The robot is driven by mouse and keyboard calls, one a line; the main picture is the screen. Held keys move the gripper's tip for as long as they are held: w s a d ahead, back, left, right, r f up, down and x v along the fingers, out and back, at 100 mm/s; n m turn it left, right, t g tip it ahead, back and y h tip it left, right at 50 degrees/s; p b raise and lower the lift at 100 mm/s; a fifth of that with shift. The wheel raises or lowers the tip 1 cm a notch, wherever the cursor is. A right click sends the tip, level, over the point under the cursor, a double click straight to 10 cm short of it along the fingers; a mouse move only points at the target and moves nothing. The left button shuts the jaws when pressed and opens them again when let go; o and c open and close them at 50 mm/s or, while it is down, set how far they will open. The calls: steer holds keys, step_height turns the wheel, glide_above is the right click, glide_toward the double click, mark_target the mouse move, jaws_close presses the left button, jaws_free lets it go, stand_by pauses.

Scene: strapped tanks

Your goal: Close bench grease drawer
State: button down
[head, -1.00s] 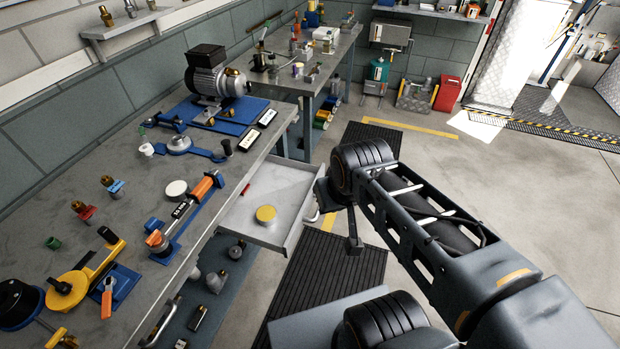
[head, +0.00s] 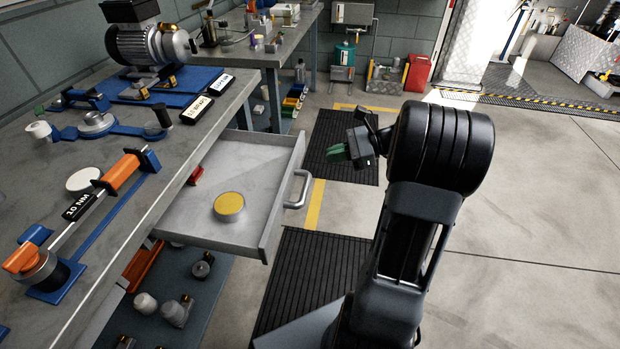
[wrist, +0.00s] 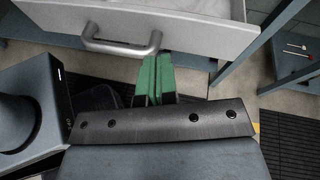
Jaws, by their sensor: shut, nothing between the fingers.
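The grease drawer (head: 246,186) stands pulled out from under the bench top in the head view. Its bar handle (head: 301,189) is on the front panel, facing right. A round tin with a yellow top (head: 229,206) and a small red item (head: 196,176) lie inside it. My gripper (head: 338,152) is beyond the drawer front, to the right of the handle, with its green fingers together and empty. In the wrist view the green fingertips (wrist: 157,58) point toward the handle (wrist: 122,46) and the drawer front (wrist: 200,32); whether they touch cannot be told.
The bench top (head: 190,140) holds a motor (head: 147,45), a torque wrench (head: 90,208) and blue fixtures. Below the drawer is a lower shelf (head: 190,285) with metal fittings. Black floor mats (head: 300,285) lie beside the bench; open floor is on the right.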

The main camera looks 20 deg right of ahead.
steer(key=d+f+m+t+y+b, duration=0.1)
steer(key=d+f+m+t+b, duration=0.3)
steer(key=d+f, duration=0.3)
steer(key=b, duration=0.3)
glide_toward(301, 152)
steer(key=shift+t, duration=0.4)
steer(key=x, duration=0.5)
steer(key=f+x, duration=0.1)
steer(key=x, duration=0.1)
steer(key=shift+w+a, duration=0.2)
steer(key=shift+w, duration=0.1)
